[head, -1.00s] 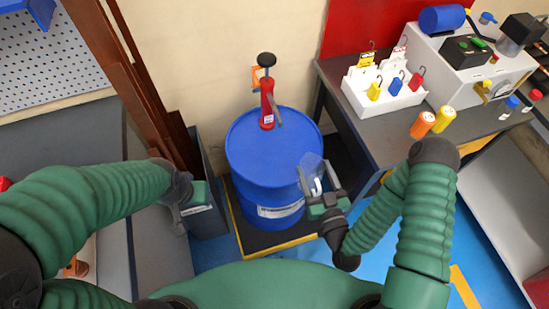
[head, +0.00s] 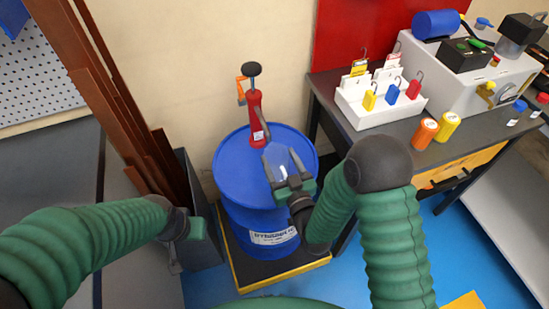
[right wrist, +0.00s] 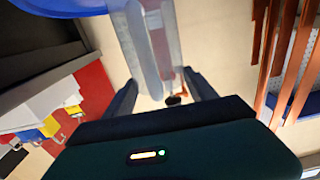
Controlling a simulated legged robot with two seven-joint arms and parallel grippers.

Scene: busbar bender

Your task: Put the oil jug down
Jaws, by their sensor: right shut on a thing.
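The oil jug (head: 281,155) is a translucent, clear-grey vessel. In the head view it shows in front of the blue drum's top, at the right part. My right gripper (head: 284,170) is shut on it, with one finger on each side. In the right wrist view the jug (right wrist: 148,45) stands out between the dark fingers (right wrist: 160,95). I cannot tell whether it touches the drum lid. My left gripper (head: 186,228) hangs at the lower left beside a grey bin, and its fingers are too unclear to judge.
The blue drum (head: 240,180) stands on a black, yellow-edged pallet (head: 240,285) with a red hand pump (head: 255,120) on its lid. A dark workbench (head: 385,140) at right bears a white lockout tray (head: 350,105), orange and yellow bottles and a machine. Brown bars (head: 110,120) lean at left.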

